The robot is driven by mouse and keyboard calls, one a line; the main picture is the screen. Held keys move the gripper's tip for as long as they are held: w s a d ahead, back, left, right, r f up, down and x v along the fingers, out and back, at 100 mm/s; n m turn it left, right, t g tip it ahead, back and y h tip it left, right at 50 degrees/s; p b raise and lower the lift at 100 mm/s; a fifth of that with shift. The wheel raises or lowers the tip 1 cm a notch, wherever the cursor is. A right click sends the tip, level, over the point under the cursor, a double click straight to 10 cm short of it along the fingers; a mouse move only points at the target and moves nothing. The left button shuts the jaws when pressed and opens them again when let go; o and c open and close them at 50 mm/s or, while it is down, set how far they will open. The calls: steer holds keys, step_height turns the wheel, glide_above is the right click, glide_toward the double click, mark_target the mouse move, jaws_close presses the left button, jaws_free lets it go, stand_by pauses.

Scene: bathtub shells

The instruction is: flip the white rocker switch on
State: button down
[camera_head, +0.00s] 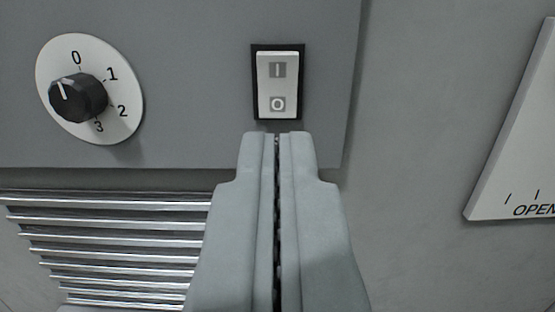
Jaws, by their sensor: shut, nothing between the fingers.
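The white rocker switch (278,86) sits in a black frame on a grey panel, at the upper middle of the camera_head view. It is marked "I" at the top and "O" at the bottom, and both marks show. I cannot tell for sure which half is pressed in. My gripper (276,138) is shut and empty. Its fingertips are just below the switch in the picture, close to the lower edge of the black frame. I cannot tell whether they touch the panel.
A black knob (78,98) on a round white dial marked 0 to 3 is to the left. Below the grey panel (190,60) is a metal grille (110,240). A white plate (525,140) lettered "OPEN" is at the right edge. Bare wall lies between it and the panel.

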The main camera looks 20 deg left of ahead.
mark_target(277, 65)
steer(key=x, duration=0.9)
steer(key=shift+w+a, duration=0.1)
steer(key=shift+w, duration=0.25)
steer(key=shift+w+r, duration=0.1)
steer(key=shift+w, duration=0.05)
